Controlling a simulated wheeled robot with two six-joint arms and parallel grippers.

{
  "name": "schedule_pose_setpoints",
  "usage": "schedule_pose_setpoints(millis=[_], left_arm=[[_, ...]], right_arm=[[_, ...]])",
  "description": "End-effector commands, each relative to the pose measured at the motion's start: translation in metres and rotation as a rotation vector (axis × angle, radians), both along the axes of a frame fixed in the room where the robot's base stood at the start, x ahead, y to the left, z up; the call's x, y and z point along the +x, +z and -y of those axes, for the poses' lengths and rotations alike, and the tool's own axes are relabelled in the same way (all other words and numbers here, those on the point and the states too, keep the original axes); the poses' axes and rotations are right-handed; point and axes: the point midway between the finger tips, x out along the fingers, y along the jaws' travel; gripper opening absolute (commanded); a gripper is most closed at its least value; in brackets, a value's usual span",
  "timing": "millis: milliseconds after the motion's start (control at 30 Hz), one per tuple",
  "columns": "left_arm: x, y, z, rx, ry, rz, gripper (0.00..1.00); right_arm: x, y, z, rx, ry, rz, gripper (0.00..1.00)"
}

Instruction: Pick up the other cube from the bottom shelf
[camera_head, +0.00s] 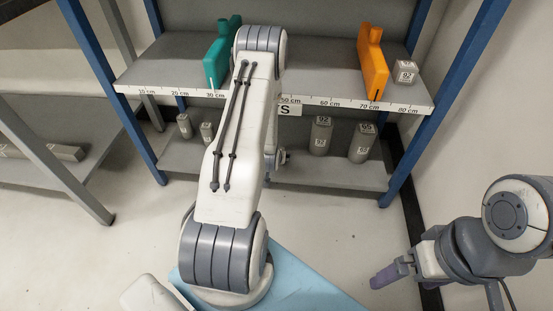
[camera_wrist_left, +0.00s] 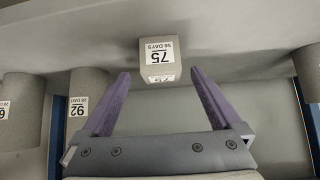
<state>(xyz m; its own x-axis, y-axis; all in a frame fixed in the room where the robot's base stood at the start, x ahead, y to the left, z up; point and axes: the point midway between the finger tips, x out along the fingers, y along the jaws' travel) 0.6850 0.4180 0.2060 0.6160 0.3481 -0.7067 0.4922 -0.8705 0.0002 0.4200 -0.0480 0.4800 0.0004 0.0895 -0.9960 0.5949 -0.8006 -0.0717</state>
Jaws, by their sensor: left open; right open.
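A grey cube (camera_wrist_left: 160,52) labelled 75 shows at the top middle of the left wrist view. My left gripper (camera_wrist_left: 160,75) is open and empty. Its two purple fingers point toward the cube, with their tips near its lower left and right sides. I cannot tell how far the tips are from it in depth. In the head view my left arm reaches to the bottom shelf (camera_head: 330,175) and hides this cube and the gripper. My right gripper (camera_head: 390,274) is open and empty at the lower right, away from the shelves.
Grey cylinders stand on the bottom shelf, including one labelled 92 (camera_head: 321,136) right of my arm; it also shows in the left wrist view (camera_wrist_left: 86,88). The top shelf (camera_head: 320,60) holds a teal form (camera_head: 217,62), an orange form (camera_head: 373,62) and a grey cube (camera_head: 405,73).

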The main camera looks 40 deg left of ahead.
Motion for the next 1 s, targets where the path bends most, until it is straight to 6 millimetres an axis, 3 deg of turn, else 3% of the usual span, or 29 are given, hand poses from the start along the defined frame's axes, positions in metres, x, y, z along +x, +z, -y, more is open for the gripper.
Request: schedule_pose_setpoints(millis=[33, 200, 567, 600, 833, 867, 1000], left_arm=[[0.004, -0.012, -0.004, 0.001, 0.000, 0.002, 0.97], [0.017, -0.026, -0.012, 0.000, 0.000, 0.001, 0.97], [0.024, -0.029, -0.016, 0.000, 0.000, -0.001, 0.97], [0.024, -0.029, -0.016, 0.000, 0.000, -0.001, 0.94], [0.024, -0.029, -0.016, 0.000, 0.000, -0.001, 0.06], [0.024, -0.029, -0.016, 0.000, 0.000, -0.001, 0.00], [0.024, -0.028, -0.016, 0.000, 0.000, 0.001, 0.00]], right_arm=[[0.000, -0.014, 0.000, 0.000, 0.000, 0.000, 0.97], [0.000, -0.031, 0.000, 0.000, 0.000, 0.000, 0.97], [0.000, -0.034, 0.000, 0.000, 0.000, 0.000, 0.97], [0.000, -0.034, 0.000, 0.000, 0.000, 0.000, 0.97], [0.000, -0.034, 0.000, 0.000, 0.000, 0.000, 0.97], [0.000, -0.034, 0.000, 0.000, 0.000, 0.000, 0.97], [0.000, -0.034, 0.000, 0.000, 0.000, 0.000, 0.97]])
